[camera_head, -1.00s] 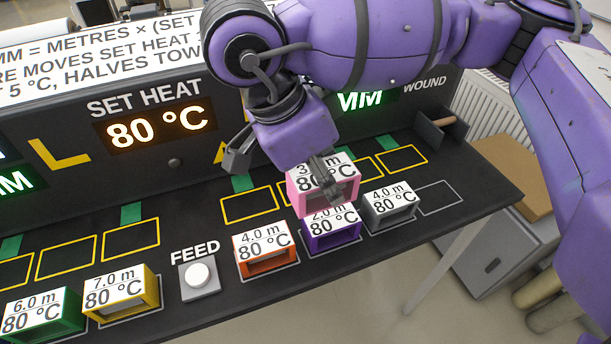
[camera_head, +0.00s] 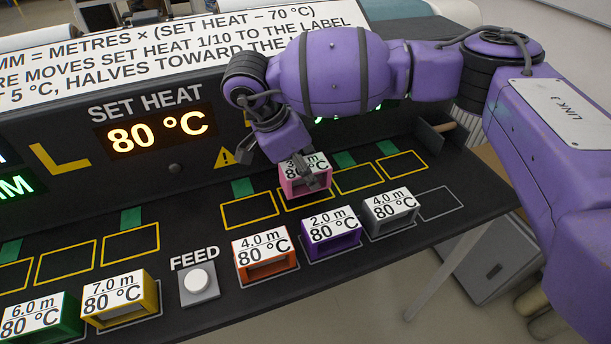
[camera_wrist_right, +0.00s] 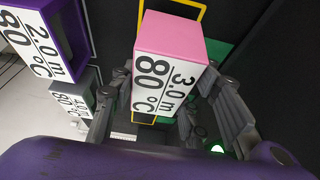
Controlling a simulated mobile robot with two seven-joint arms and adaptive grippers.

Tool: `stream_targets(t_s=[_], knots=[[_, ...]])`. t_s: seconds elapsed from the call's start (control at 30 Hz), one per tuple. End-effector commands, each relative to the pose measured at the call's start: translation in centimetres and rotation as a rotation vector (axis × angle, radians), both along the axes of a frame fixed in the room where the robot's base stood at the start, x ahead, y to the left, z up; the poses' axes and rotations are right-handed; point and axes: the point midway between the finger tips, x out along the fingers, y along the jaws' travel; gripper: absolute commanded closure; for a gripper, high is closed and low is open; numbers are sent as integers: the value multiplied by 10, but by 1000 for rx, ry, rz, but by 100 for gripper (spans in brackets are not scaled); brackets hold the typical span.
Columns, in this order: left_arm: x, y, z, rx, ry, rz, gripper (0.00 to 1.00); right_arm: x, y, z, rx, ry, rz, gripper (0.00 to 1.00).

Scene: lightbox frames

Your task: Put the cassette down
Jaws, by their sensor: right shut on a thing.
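The pink cassette (camera_head: 304,184), labelled 3.0 m and 80 °C, is held between the fingers of my right gripper (camera_head: 298,170). It is upright at a yellow-outlined slot (camera_head: 313,207) in the back row of the black bench. I cannot tell whether its base touches the bench. In the right wrist view, the pink cassette (camera_wrist_right: 170,38) sits between both fingers of the gripper (camera_wrist_right: 176,88), with yellow outline showing around it. My left gripper is not in view.
In front stand the orange (camera_head: 266,265), purple (camera_head: 333,242) and grey (camera_head: 391,215) cassettes. Empty yellow outlines lie left (camera_head: 249,211) and right (camera_head: 358,178) of the pink one. The FEED button (camera_head: 198,281) is at front, the console panel (camera_head: 70,125) behind.

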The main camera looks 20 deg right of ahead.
Motion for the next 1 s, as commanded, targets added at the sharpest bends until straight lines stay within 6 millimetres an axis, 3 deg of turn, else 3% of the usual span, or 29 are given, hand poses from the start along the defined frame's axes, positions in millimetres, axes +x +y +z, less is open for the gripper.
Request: stream_targets(t_s=[0.13,0.53,0.57,0.67,1.0], knots=[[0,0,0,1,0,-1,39,-1,0,-20,0,2,0,88],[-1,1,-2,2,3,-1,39,-2,0,-26,1,2,0,88],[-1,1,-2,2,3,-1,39,-2,0,-26,1,2,0,54],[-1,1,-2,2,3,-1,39,-2,0,-25,1,2,0,41],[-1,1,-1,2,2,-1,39,-1,0,-24,0,1,0,39]])
